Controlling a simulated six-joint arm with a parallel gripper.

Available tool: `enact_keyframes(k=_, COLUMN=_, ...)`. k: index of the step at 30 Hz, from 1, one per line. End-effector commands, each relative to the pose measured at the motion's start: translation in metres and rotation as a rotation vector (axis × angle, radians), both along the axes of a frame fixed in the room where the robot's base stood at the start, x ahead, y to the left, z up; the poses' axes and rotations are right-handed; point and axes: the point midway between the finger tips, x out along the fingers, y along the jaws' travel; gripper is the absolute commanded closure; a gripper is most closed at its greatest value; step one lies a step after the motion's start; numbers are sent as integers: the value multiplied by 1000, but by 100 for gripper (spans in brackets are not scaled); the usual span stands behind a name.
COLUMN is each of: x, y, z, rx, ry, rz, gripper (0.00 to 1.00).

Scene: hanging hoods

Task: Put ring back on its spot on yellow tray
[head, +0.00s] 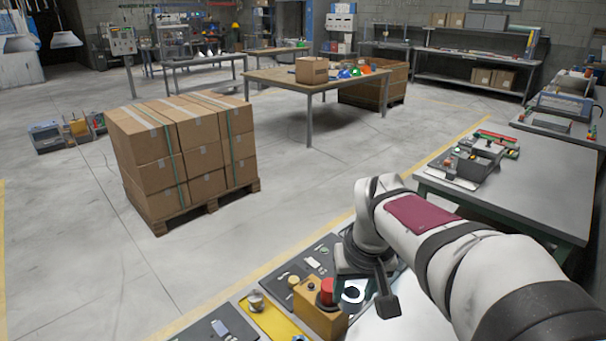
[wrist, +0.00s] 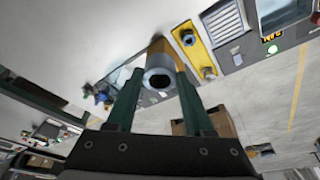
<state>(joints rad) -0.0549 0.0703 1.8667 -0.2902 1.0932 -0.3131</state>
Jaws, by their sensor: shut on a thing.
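My gripper (wrist: 158,72) shows two dark green fingers in the wrist view. They are closed on a grey-blue ring (wrist: 160,70) with a dark hole, held between the fingertips. The yellow tray (wrist: 198,55) lies beyond and to the right of the ring in the wrist view, apart from it, with small grey metal parts on it. In the head view the yellow tray (head: 272,321) is at the bottom, left of my gripper, partly cut off and partly hidden by an orange box. My fingertips are hard to make out there.
The orange box (head: 318,317) with a red knob (head: 327,288) stands between the tray and my gripper in the head view. Dark panels (head: 312,262) with small parts lie around it. A pallet of cartons (head: 185,150) stands on the floor at left.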

Motion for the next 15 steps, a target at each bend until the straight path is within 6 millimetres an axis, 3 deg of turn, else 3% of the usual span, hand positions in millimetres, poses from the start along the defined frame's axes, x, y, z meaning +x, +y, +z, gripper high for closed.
enact_keyframes(k=6, x=73, y=66, z=-67, rx=-1, ry=8, rz=159, gripper=100)
enact_keyframes(k=9, x=98, y=100, z=-106, rx=-2, ry=5, rz=229, gripper=100)
enact_keyframes(k=15, x=119, y=144, z=-159, rx=0, ry=1, rz=311, gripper=100)
